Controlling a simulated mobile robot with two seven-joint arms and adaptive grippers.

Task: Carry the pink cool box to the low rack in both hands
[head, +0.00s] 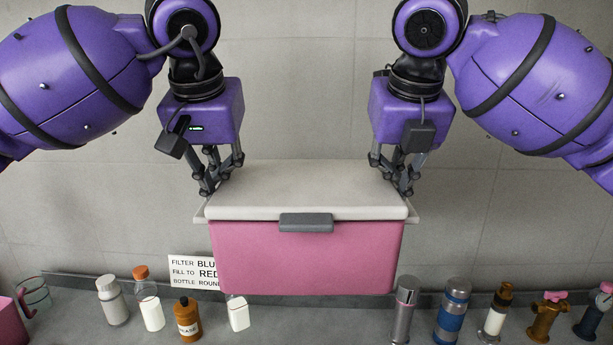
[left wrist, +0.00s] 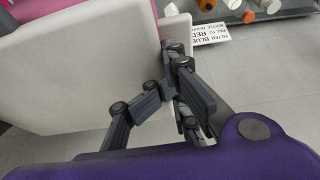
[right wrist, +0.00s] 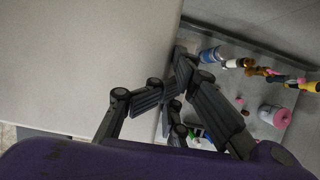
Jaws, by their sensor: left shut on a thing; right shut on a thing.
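The pink cool box (head: 308,256) has a pale lid (head: 306,190) and a grey front latch (head: 306,222). It hangs level between my grippers, above and in front of the counter. My left gripper (head: 214,190) is shut on the lid-side ledge at the box's left end. My right gripper (head: 402,190) is shut on the matching ledge at the right end. The lid also fills much of the left wrist view (left wrist: 85,75) and the right wrist view (right wrist: 80,65). The low rack is not recognisable in these frames.
A grey counter (head: 345,318) runs along the wall below the box. Bottles stand at left, including a brown one (head: 187,318); a steel flask (head: 403,312), a blue flask (head: 452,310) and taps stand at right. A printed sign (head: 194,271) is partly hidden by the box.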

